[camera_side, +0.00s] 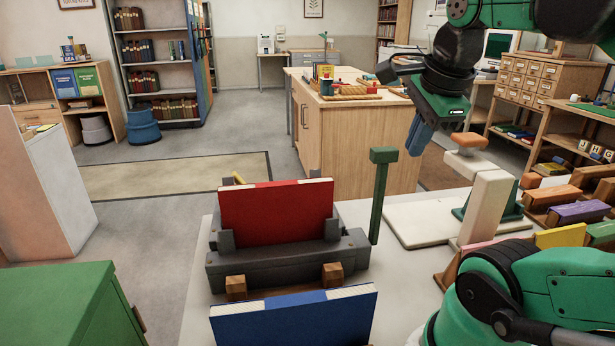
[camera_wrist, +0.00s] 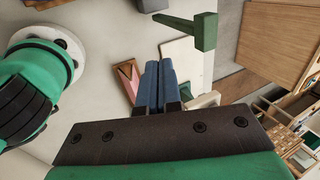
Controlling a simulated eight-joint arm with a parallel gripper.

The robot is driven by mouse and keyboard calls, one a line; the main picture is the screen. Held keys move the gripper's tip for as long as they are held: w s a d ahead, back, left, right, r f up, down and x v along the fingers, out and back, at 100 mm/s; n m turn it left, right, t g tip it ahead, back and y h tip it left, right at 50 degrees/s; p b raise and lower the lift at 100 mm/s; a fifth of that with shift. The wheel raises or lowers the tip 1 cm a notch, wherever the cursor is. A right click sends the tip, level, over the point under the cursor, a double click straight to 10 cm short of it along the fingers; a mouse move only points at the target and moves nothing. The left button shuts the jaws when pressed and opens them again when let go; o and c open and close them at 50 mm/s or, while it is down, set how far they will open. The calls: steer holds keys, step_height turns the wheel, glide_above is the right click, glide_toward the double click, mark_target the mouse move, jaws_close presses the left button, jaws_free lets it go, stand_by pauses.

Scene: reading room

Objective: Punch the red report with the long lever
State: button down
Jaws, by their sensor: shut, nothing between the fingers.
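The red report (camera_side: 275,212) stands upright in the grey punch (camera_side: 288,265), its pale top edge up. The long green lever (camera_side: 381,195) rises nearly upright at the punch's right end, with a block-shaped head on top. It also shows at the top of the wrist view (camera_wrist: 188,28). My gripper (camera_side: 419,138) is in the air to the right of the lever head and a little above it, apart from it in the side view. Its blue fingers (camera_wrist: 158,75) are together and hold nothing. The punch's lower back is hidden by the report.
A blue report (camera_side: 295,318) stands in front of the punch, near two wooden blocks (camera_side: 333,275). A white stand with an orange knob (camera_side: 469,140) is right of the lever, close to my gripper. Several coloured books (camera_side: 579,213) fill the right side. A green cabinet (camera_side: 70,310) is front left.

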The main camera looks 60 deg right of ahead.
mark_target(388, 151)
steer(key=shift+w+d+f, duration=1.95)
steer(key=shift+w+d, duration=0.05)
steer(key=shift+w+d+r+g+y, duration=0.15)
steer(key=shift+w+d+g+y, duration=0.25)
steer(key=shift+w+d, duration=0.25)
steer(key=w+d+f+g+y, duration=0.1)
steer(key=w+d+f, duration=0.7)
steer(key=w+d, duration=0.5)
steer(key=shift+f+g+y, duration=0.3)
steer(key=shift+f, duration=0.05)
